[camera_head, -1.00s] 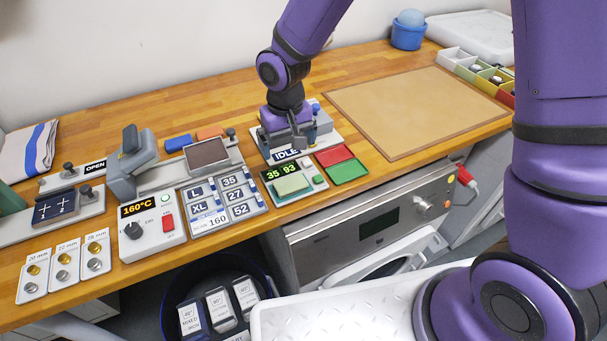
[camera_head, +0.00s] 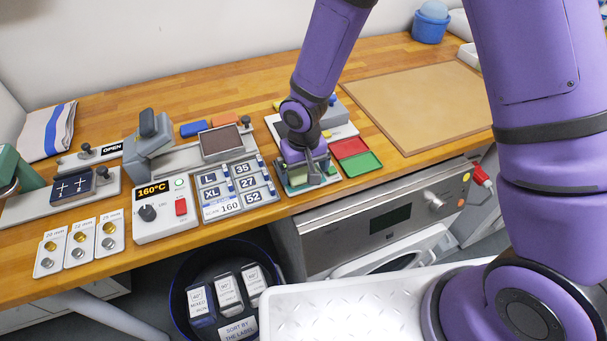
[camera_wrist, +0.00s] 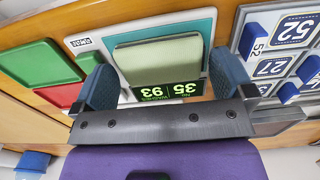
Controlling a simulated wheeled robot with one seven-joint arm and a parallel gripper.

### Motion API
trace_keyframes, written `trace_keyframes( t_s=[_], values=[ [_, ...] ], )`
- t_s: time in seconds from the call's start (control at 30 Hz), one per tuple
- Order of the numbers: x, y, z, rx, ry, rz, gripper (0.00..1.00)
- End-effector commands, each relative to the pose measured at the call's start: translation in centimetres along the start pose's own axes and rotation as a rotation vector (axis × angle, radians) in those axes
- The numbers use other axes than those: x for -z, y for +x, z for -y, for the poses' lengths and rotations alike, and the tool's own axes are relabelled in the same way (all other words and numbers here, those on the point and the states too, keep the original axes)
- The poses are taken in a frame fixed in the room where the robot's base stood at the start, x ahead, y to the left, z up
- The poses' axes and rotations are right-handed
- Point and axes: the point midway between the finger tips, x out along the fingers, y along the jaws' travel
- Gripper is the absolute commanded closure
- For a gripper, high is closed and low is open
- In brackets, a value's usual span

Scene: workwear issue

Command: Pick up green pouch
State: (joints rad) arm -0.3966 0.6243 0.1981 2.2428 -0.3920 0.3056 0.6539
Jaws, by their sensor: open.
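The green pouch (camera_wrist: 160,56), pale green and soft-edged, lies on a small device with a teal-edged plate and a green-lit display reading 35 and 93 (camera_wrist: 168,89). In the wrist view, my gripper (camera_wrist: 163,76) is open, with one blue-grey finger on each side of the pouch. It holds nothing; whether the fingers touch the pouch I cannot tell. In the head view, my gripper (camera_head: 306,174) is low over the device and hides most of the pouch.
A red tray (camera_head: 348,148) and a green tray (camera_head: 357,164) sit close beside the device. Number tags (camera_head: 241,183) stand on its other side. The worktop's front edge is near. A tan mat (camera_head: 420,105) gives free room to the right.

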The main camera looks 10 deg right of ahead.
Motion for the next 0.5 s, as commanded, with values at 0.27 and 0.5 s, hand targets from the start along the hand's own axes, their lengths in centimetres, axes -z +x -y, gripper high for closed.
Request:
trace_keyframes(
  t_s=[0.27, 0.5],
  values=[
    [0.01, 0.63, 0.0, 0.0, 0.0, 0.0, 0.0],
    [0.0, 0.62, 0.0, 0.0, 0.0, 0.0, 0.39]
  ],
)
